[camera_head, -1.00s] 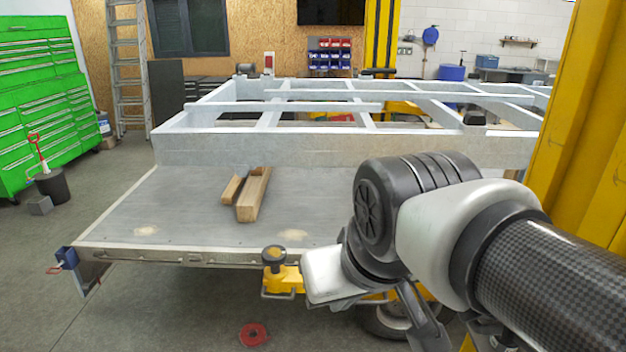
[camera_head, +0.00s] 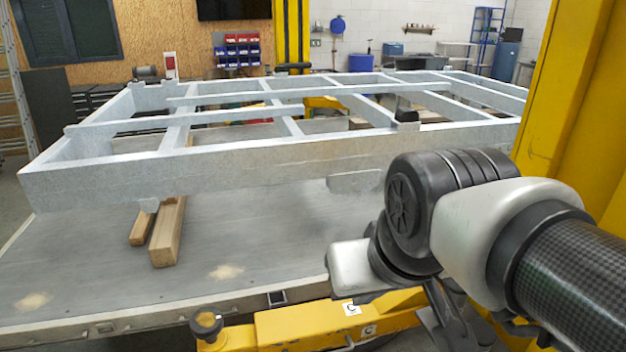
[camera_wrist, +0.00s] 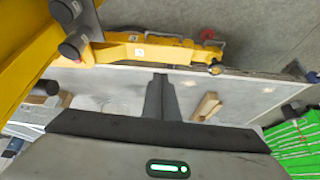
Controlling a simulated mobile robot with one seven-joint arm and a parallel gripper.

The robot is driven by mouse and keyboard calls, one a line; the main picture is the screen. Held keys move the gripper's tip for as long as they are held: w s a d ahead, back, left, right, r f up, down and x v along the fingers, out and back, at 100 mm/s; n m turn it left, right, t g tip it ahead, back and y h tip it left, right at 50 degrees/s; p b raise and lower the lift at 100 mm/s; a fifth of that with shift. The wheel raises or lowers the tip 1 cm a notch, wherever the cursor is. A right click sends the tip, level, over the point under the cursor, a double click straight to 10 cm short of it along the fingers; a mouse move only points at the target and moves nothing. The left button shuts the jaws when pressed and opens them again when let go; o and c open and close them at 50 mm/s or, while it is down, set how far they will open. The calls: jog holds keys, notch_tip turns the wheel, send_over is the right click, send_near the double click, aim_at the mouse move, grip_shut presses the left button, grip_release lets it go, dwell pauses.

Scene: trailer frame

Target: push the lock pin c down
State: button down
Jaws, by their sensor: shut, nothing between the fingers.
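The yellow lift arm (camera_head: 300,324) carries white C labels (camera_head: 351,309) and runs along the bottom of the head view. It also shows across the top of the wrist view (camera_wrist: 140,50). Two dark round-ended cylinders, one upper (camera_wrist: 66,10) and one lower (camera_wrist: 72,48), stand at its root by the yellow post. One may be lock pin c, but I cannot tell for sure. My gripper (camera_wrist: 160,82) is shut and empty, apart from these cylinders, lower and to the right in the wrist picture. In the head view its tips are not clearly visible.
A grey trailer frame (camera_head: 200,170) spans the view above a grey platform (camera_head: 270,225). Wooden blocks (camera_head: 168,235) lie on the platform. A yellow post (camera_head: 565,90) stands close on the right.

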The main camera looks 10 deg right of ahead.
jog(key=w+a+r+m+t+y+b, duration=0.1)
jog(key=w+m+t, duration=0.15)
jog(key=w, duration=0.85)
jog(key=w+a+r+m+t+y+b, duration=0.1)
jog(key=w+a+r+t, duration=0.15)
jog(key=w, duration=0.95)
jog(key=w+d+f+m+t+h, duration=0.1)
jog(key=w+d+f+m+h, duration=0.35)
jog(key=w+d, duration=0.45)
jog(key=w+d+f+m+g+h+b, duration=0.2)
jog(key=d+f+m+h, duration=0.3)
jog(key=d+f+h, duration=0.4)
jog(key=s+d+f+m+g+h, duration=0.3)
jog(key=s+d+f+m+g, duration=0.1)
jog(key=s+d+f+g, duration=0.3)
jog(key=s+d+g, duration=0.1)
jog(key=s, duration=0.1)
jog(key=shift+s+g, duration=0.3)
jog(key=shift+s, duration=0.1)
jog(key=shift+d, duration=0.1)
